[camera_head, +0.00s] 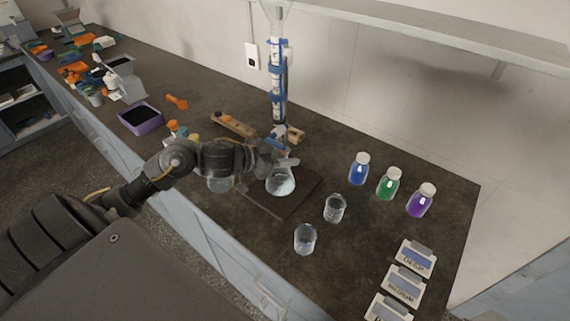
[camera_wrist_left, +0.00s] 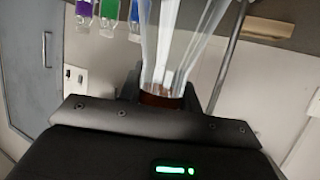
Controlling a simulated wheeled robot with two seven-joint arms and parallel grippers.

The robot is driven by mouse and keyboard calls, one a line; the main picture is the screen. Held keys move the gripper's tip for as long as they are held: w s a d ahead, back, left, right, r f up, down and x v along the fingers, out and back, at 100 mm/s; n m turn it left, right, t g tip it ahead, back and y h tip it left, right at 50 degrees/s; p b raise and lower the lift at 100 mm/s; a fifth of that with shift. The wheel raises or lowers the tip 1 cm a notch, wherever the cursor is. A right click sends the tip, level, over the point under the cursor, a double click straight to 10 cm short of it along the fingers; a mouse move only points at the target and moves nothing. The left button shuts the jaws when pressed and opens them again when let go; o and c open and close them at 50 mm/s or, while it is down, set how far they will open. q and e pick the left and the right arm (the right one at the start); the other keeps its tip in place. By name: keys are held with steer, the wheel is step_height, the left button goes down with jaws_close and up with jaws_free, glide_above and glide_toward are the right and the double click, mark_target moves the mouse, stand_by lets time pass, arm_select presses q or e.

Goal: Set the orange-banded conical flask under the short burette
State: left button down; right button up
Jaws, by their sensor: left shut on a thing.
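My left gripper (camera_head: 282,162) is shut on the neck of a clear conical flask (camera_head: 281,183). In the left wrist view the flask (camera_wrist_left: 178,55) sits between the fingers, with a brownish-orange band (camera_wrist_left: 160,98) at the grip. In the head view the flask body is at the dark base board (camera_head: 290,205); I cannot tell whether it touches it. A burette (camera_head: 277,75) with blue clamps stands upright just behind the gripper. Its lower tip is hidden by the gripper. A second glass vessel (camera_head: 219,184) shows partly below my left forearm. My right gripper is not in view.
Two glass beakers (camera_head: 305,238) (camera_head: 335,208) stand in front and to the right. Blue (camera_head: 359,170), green (camera_head: 388,185) and purple (camera_head: 420,202) bottles stand further right. Label cards (camera_head: 405,286) lie at the right front. A wooden block (camera_head: 233,124) is behind my arm.

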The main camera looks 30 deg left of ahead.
arm_select(q)
steer(key=shift+f, duration=1.65)
steer(key=shift+f, duration=0.2)
steer(key=c, duration=1)
jaws_free()
steer(key=shift+o, duration=0.2)
